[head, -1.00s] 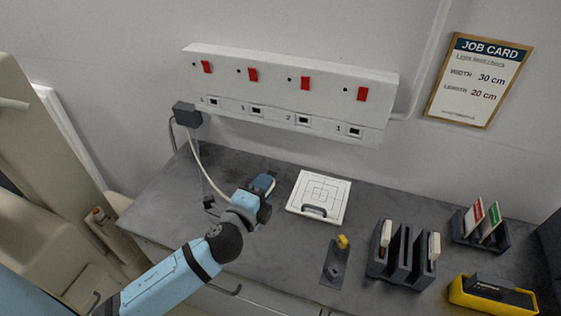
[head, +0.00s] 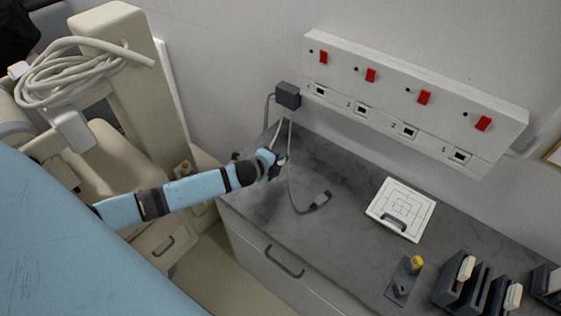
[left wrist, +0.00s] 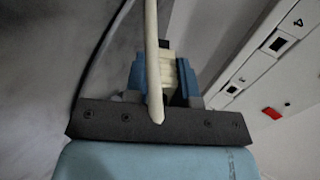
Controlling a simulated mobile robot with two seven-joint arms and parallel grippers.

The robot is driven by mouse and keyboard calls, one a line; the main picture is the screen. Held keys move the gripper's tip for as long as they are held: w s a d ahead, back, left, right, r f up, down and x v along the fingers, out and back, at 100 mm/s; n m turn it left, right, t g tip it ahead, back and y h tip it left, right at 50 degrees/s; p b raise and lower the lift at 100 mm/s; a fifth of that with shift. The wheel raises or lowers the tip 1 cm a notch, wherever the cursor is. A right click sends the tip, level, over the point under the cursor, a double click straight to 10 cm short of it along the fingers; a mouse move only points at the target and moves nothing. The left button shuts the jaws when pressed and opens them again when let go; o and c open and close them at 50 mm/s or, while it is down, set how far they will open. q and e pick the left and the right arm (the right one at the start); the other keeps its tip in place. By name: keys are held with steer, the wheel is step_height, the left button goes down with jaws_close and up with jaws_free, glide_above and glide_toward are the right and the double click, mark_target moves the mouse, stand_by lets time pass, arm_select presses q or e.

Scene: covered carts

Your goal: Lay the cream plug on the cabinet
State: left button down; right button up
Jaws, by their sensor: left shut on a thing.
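My left gripper (head: 277,160) is over the back left end of the grey-topped cabinet (head: 260,205), below the socket strip's left end. In the left wrist view its blue fingers (left wrist: 165,78) are shut on the cream plug (left wrist: 168,74), a ribbed cream body. A cream cord (left wrist: 152,45) runs from it toward the camera. In the head view the plug is mostly hidden by the gripper; I cannot tell whether it touches the cabinet. My right gripper is not in view.
A dark connector (head: 320,199) on a grey cord lies on the cabinet. A dark block (head: 288,95) sits at the left end of the white socket strip (head: 410,92).

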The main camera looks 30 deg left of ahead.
mark_target(277, 179)
arm_select(q)
steer(key=shift+d+f+b, duration=0.15)
steer(key=shift+f+b, duration=0.3)
steer(key=shift+f, duration=0.15)
steer(key=shift+f+b, duration=0.4)
step_height(277, 179, down, 4)
steer(key=b, duration=0.4)
steer(key=shift+f, duration=0.25)
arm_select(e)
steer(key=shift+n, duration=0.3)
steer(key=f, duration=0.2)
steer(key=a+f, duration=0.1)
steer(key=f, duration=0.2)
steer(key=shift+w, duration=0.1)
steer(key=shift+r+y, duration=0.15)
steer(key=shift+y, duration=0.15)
arm_select(q)
steer(key=shift+f+b, duration=0.35)
steer(key=shift+b, duration=0.1)
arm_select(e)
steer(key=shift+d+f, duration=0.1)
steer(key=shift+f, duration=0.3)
